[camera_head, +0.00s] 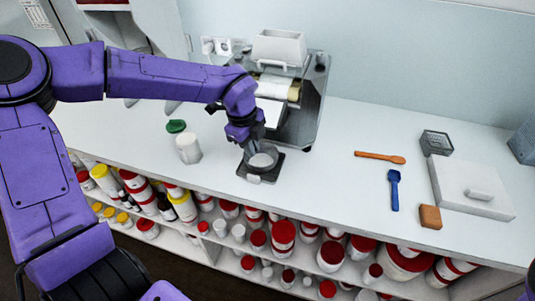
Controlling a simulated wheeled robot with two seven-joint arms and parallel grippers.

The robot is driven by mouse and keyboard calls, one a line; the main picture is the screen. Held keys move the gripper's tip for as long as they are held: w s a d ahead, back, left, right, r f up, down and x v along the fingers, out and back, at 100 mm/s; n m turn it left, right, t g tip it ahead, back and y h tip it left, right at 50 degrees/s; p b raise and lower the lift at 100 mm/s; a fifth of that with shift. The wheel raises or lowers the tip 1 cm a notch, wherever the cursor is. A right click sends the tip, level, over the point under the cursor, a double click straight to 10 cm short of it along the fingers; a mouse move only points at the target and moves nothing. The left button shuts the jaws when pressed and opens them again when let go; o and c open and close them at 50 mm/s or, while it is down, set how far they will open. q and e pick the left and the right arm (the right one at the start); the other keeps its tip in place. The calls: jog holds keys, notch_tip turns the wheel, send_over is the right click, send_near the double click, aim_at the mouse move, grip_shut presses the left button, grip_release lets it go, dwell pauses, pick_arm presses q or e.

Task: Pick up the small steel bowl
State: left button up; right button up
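The small steel bowl (263,161) looks pale grey and sits on a dark, flat, scale-like device (250,177) on the white counter. My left arm reaches in from the left, and my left gripper (252,150) points down at the bowl's back left rim. The gripper's fingers are dark and small here and partly merge with the bowl's edge. I cannot tell whether they touch the bowl or are closed on it. My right gripper is not in view.
A mill with rollers (310,95) stands close behind the bowl. A white jar (188,149) and green lid (176,126) are to the left. An orange spoon (380,157), blue scoop (394,190), brown block (430,217) and white slab (465,200) lie right. Counter between is clear.

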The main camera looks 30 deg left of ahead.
aim_at(251, 165)
pick_arm(q)
jog(key=shift+s+a+f+p, duration=0.15)
jog(key=shift+s+f+p, duration=0.25)
jog(key=shift+f, duration=0.25)
jog(key=shift+s+a+f+p, duration=0.1)
jog(key=shift+s+f+p, duration=0.2)
jog(key=shift+f, duration=0.3)
jog(key=f, duration=0.1)
jog(key=w+f, duration=0.1)
jog(key=f, duration=0.1)
jog(key=w+f+p, duration=0.1)
jog(key=shift+a+f, duration=0.1)
jog(key=shift+f, duration=0.3)
jog(key=shift+s+r, duration=0.1)
jog(key=shift+s, duration=0.25)
grip_shut()
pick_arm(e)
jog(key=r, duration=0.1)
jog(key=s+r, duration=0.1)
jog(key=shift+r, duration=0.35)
pick_arm(q)
jog(key=shift+r, duration=0.1)
